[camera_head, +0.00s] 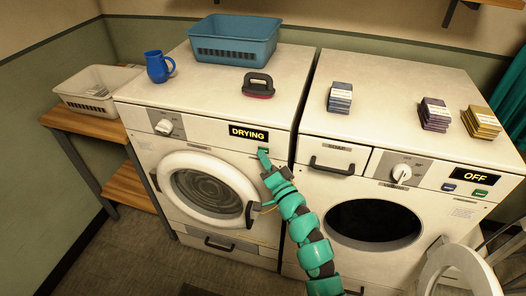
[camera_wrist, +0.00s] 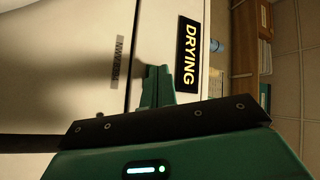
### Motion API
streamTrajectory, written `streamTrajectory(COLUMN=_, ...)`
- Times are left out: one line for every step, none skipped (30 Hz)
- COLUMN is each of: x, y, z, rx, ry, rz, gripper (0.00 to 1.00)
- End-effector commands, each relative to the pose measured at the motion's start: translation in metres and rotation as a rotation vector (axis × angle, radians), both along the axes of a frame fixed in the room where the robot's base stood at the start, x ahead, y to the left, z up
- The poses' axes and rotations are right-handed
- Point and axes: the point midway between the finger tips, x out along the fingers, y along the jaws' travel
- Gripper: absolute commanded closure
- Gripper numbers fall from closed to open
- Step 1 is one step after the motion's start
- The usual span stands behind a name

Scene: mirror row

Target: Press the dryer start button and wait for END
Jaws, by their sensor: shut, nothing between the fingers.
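The dryer (camera_head: 213,123) is the left machine, with its round door (camera_head: 170,207) shut. Its display (camera_head: 248,133) reads DRYING, and it also shows in the wrist view (camera_wrist: 189,56). A small green start button (camera_head: 263,150) sits just under the display's right end. My gripper (camera_head: 262,154) is shut and empty, its fingertips at the dryer's front panel by the button. In the wrist view my fingertips (camera_wrist: 158,70) are beside the display and hide the button. I cannot tell whether they touch it.
The right machine (camera_head: 334,125) reads OFF, and its round door (camera_head: 470,270) stands open at the lower right. On the dryer top are a blue basket (camera_head: 235,53), a blue jug (camera_head: 157,68) and a dark-handled brush (camera_head: 258,84). Small stacks (camera_head: 340,97) lie on the right machine.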

Motion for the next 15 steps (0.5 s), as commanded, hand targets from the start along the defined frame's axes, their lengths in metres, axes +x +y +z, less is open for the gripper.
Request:
streamTrajectory(x=-0.001, y=0.0, z=0.0, rx=0.0, ry=0.0, rz=0.0, gripper=1.0)
streamTrajectory(x=-0.001, y=0.0, z=0.0, rx=0.0, ry=0.0, rz=0.0, gripper=1.0)
streamTrajectory(x=-0.003, y=0.001, z=0.001, rx=0.0, ry=-0.001, rz=0.001, gripper=1.0)
streamTrajectory(x=-0.004, y=0.001, z=0.001, rx=0.0, ry=-0.001, rz=0.001, gripper=1.0)
streamTrajectory(x=-0.005, y=0.002, z=0.001, rx=0.001, ry=0.0, rz=0.001, gripper=1.0)
streamTrajectory(x=-0.007, y=0.003, z=0.001, rx=0.001, ry=0.0, rz=0.001, gripper=1.0)
streamTrajectory(x=-0.008, y=0.003, z=0.001, rx=0.002, ry=0.0, rz=0.001, gripper=1.0)
streamTrajectory(x=-0.01, y=0.003, z=0.001, rx=0.002, ry=0.0, rz=0.001, gripper=1.0)
streamTrajectory(x=-0.012, y=0.004, z=0.001, rx=0.001, ry=0.0, rz=0.001, gripper=1.0)
streamTrajectory(x=-0.013, y=0.004, z=0.0, rx=0.001, ry=0.0, rz=0.0, gripper=1.0)
streamTrajectory(x=-0.014, y=0.005, z=0.0, rx=0.0, ry=0.001, rz=-0.001, gripper=1.0)
streamTrajectory(x=-0.015, y=0.005, z=0.0, rx=-0.001, ry=0.001, rz=0.0, gripper=1.0)
streamTrajectory(x=-0.015, y=0.005, z=0.0, rx=-0.001, ry=0.001, rz=0.0, gripper=1.0)
streamTrajectory(x=-0.015, y=0.005, z=0.0, rx=-0.001, ry=0.001, rz=0.0, gripper=1.0)
streamTrajectory(x=-0.015, y=0.005, z=-0.001, rx=0.0, ry=0.001, rz=-0.001, gripper=1.0)
